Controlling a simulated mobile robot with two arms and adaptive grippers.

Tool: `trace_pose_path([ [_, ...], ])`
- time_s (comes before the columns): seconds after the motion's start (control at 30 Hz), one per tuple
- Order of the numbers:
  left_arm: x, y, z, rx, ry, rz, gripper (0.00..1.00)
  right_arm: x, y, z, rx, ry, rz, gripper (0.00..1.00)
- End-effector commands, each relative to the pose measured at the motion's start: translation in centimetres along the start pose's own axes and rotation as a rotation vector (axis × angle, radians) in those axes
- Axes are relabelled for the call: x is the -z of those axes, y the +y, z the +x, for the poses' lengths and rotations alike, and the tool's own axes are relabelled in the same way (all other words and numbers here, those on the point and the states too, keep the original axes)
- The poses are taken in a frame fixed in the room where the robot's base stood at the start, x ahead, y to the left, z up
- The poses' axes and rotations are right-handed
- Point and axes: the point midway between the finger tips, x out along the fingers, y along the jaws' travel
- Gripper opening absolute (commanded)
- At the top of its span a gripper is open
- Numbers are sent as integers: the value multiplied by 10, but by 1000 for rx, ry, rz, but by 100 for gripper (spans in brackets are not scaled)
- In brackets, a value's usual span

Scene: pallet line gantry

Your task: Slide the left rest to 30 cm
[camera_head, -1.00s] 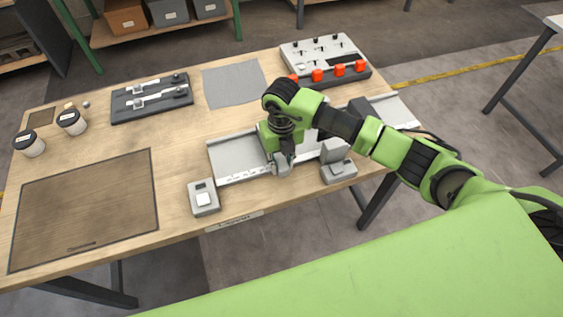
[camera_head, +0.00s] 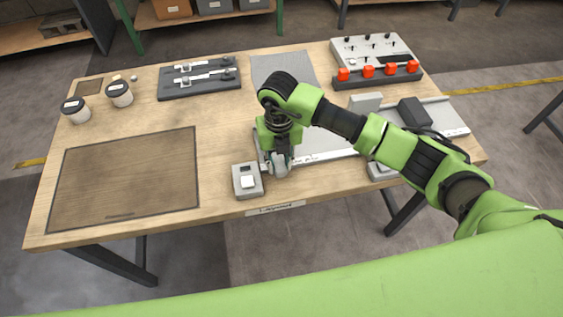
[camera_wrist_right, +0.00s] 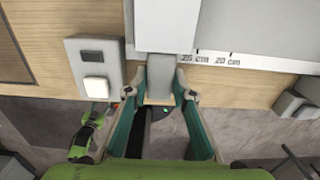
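The left rest, a pale grey block (camera_wrist_right: 163,28), fills the top middle of the right wrist view. It sits across the scale rail (camera_wrist_right: 240,60), just left of the "25 cm" label; the marks under it are hidden. My right gripper (camera_wrist_right: 161,82) has its fingers closed on both sides of the rest's narrow front tab. In the head view my right gripper (camera_head: 276,166) is at the left end of the measuring bench (camera_head: 325,152), and the arm hides most of the rest. My left gripper is not in view.
A grey box with a white button (camera_head: 246,181) stands close left of the gripper. A pale upright block (camera_head: 365,103) and a black box (camera_head: 413,110) are farther right. A dark mat (camera_head: 125,180) lies left.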

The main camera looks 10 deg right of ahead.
Motion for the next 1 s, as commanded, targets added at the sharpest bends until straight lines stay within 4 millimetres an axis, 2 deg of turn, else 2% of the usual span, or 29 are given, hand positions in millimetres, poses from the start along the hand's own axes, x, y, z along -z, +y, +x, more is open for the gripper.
trace_pose_path([
  [0.03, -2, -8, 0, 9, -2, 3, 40, -1, 0, -1, -1, -3, 1, 36],
  [0.07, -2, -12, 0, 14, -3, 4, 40, -1, 0, -1, -1, -2, 1, 40],
  [0.2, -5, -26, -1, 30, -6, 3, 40, -1, 0, -1, -1, -2, 0, 40],
  [0.3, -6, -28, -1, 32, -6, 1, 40, 0, 0, -1, -1, -1, 0, 40],
  [0.47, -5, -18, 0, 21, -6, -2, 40, -1, 0, -5, -2, -3, 0, 40],
  [0.57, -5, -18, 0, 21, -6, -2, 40, -2, 0, -17, -1, -5, 0, 40],
  [0.9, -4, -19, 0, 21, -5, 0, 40, -2, 0, -88, -2, -5, -1, 40],
  [1.0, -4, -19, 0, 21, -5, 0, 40, -1, 0, -104, -2, -5, 0, 40],
])
